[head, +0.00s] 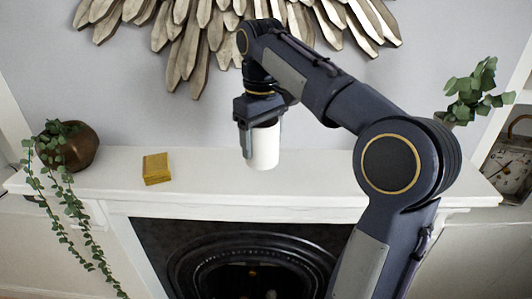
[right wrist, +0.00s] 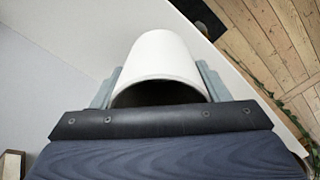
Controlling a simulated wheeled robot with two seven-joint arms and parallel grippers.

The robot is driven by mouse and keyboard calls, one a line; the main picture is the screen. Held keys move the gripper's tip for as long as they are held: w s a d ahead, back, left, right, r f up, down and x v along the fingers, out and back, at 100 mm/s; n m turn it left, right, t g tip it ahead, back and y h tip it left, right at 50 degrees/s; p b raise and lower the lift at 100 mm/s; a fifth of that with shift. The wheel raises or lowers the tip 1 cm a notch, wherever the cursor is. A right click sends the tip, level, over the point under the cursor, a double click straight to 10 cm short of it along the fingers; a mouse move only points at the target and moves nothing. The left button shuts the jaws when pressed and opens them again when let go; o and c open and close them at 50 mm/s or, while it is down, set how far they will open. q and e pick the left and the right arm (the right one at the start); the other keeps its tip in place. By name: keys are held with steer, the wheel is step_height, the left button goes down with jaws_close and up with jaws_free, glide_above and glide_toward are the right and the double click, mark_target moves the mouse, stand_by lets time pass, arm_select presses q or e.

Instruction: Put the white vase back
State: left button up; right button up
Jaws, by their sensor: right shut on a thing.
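The white vase (head: 264,148) is a plain white cylinder in the head view, over the middle of the white mantel shelf (head: 210,184). My right gripper (head: 260,140) is shut on it from above, with a finger on either side. The vase is upright; whether its base touches the shelf or hangs just above it I cannot tell. In the right wrist view the vase (right wrist: 162,62) shows its rim and dark opening between the fingers. My left gripper is in neither view.
A yellow box (head: 156,168) lies on the shelf to the left. A brown pot (head: 75,148) with a trailing plant stands at the left end. Leafy sprigs (head: 470,92) and a clock (head: 508,168) are at the right. A petal-shaped wall ornament (head: 190,50) hangs behind. The fireplace opening (head: 250,265) is below.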

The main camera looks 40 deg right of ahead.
mark_target(266, 155)
steer(key=shift+w+d+f, duration=0.3)
steer(key=shift+d+f, duration=0.25)
steer(key=shift+f, duration=0.15)
steer(key=f, duration=0.3)
steer(key=shift+w+d+f, duration=0.15)
steer(key=shift+d+f, duration=0.25)
steer(key=shift+f, duration=0.1)
steer(key=shift+f, duration=0.1)
steer(key=o, duration=1.2)
step_height(266, 155, up, 12)
steer(key=shift+r, duration=0.1)
